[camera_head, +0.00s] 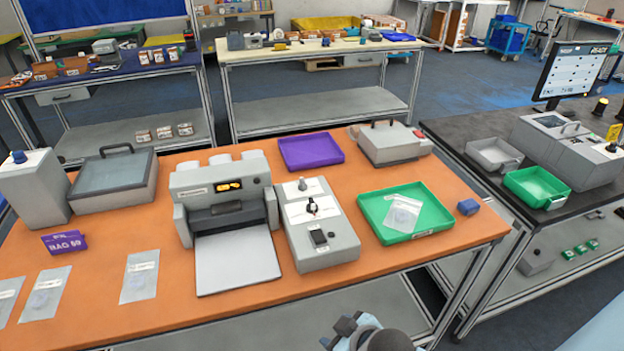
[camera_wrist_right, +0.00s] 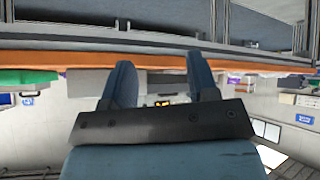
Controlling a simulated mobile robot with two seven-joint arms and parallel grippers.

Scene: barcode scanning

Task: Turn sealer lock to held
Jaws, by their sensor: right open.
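The sealer (camera_head: 225,215) is a grey machine with a lit orange display, on the orange table. Beside it on the right stands a grey control box (camera_head: 318,225) with a black lock knob (camera_head: 312,206) on a white plate, another knob (camera_head: 302,184) behind it and a dark switch (camera_head: 319,238) in front. Which position the lock is turned to is too small to tell. My right gripper (camera_head: 340,335) is low in front of the table edge, apart from the box. In the right wrist view its two fingers (camera_wrist_right: 164,85) are spread and empty. My left gripper is not in view.
A green tray (camera_head: 448,226) with a clear bag (camera_head: 403,213) lies right of the box, a purple tray (camera_head: 335,151) behind. Clear pouches (camera_head: 139,276) and a purple sign (camera_head: 65,242) lie at the left. A dark bench (camera_head: 455,130) with a monitor (camera_head: 575,70) stands at right.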

